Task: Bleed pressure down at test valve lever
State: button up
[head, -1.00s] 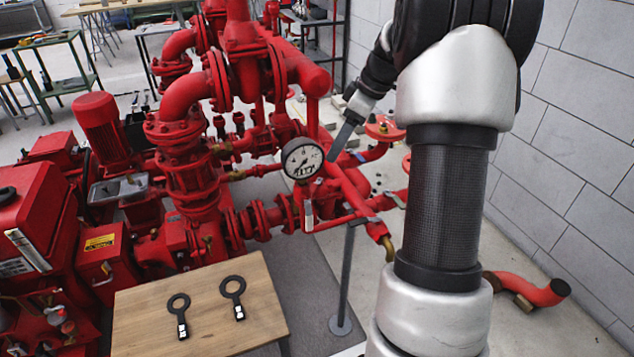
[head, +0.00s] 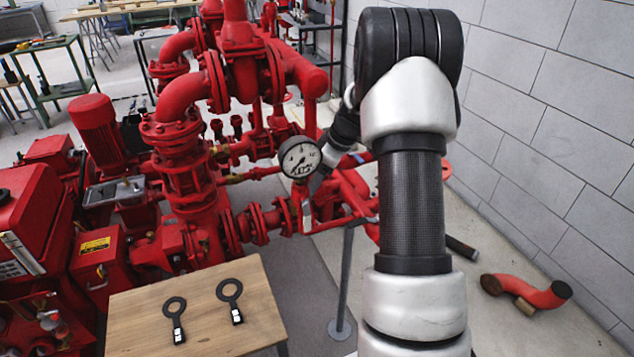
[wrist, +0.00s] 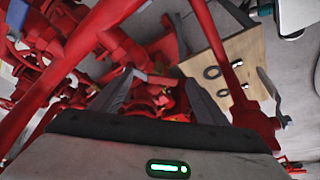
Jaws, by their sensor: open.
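The red pump pipework (head: 270,215) carries a round white pressure gauge (head: 299,157) on its near side. A small pale upright piece (head: 307,215) shows just below the gauge; I cannot tell whether it is the test valve lever. No lever can be surely made out there.
A wooden table (head: 245,300) with two black ring-ended tools (head: 230,289) stands at the front. A grey post (head: 344,285) on a disc foot supports the pipe. A loose red pipe elbow (head: 535,293) lies on the floor near the block wall (head: 555,130). Red machinery fills the left.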

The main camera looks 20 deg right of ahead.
jog(key=c, duration=1.5)
jog(key=shift+d+n, duration=0.2)
jog(key=shift+n, duration=0.1)
jog(key=shift+d+n+g+y+p, duration=0.2)
jog(key=shift+d+n+g, duration=0.4)
jog(key=shift+n, duration=0.75)
jog(key=shift+d+n+g+y+p, duration=0.15)
jog(key=shift+d+n+g, duration=0.45)
jog(key=shift+n, duration=0.8)
jog(key=shift+d+n+g+y+p, duration=0.2)
jog(key=shift+d+n+g, duration=0.2)
jog(key=shift+d+n, duration=0.7)
jog(key=shift+s+a+n, duration=0.1)
jog(key=shift+a+n, duration=0.2)
jog(key=shift+n, duration=0.05)
jog(key=shift+c, duration=0.2)
